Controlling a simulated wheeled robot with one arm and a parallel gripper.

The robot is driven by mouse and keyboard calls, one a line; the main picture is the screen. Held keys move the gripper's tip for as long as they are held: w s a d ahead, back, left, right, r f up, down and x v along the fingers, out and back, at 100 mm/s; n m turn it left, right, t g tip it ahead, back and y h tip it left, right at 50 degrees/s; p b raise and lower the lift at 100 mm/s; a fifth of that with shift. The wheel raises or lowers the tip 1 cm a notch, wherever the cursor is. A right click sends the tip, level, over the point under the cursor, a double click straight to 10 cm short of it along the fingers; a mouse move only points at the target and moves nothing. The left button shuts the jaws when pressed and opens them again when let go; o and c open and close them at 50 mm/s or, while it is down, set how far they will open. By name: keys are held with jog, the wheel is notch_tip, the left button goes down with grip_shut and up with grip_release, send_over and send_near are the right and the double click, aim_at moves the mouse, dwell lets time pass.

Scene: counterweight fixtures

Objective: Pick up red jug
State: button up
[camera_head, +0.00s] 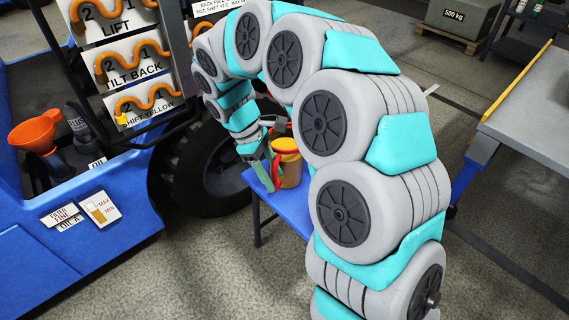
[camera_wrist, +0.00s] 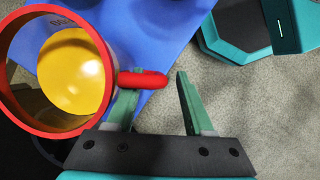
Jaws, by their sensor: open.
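The red jug (camera_head: 289,168) stands on a small blue table in the head view, with a red rim and handle and a yellowish body. In the wrist view the jug (camera_wrist: 15,62) is at the left, seen from above, with yellow inside. Its red handle (camera_wrist: 145,79) points right. My gripper (camera_wrist: 160,95) is open, its green fingers on either side of the handle's outer end. The left finger is partly behind the handle; I cannot tell if it touches. In the head view my gripper (camera_head: 264,172) is at the jug's handle side.
The blue table (camera_head: 293,207) stands beside a blue vehicle (camera_head: 75,240) with a large black tyre (camera_head: 205,185). An orange funnel (camera_head: 35,132) sits on the vehicle. A grey-topped bench (camera_head: 530,105) is at the right. Floor is clear in front of the table.

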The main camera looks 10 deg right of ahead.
jog(key=shift+x, duration=0.9)
grip_shut()
dwell(0.7)
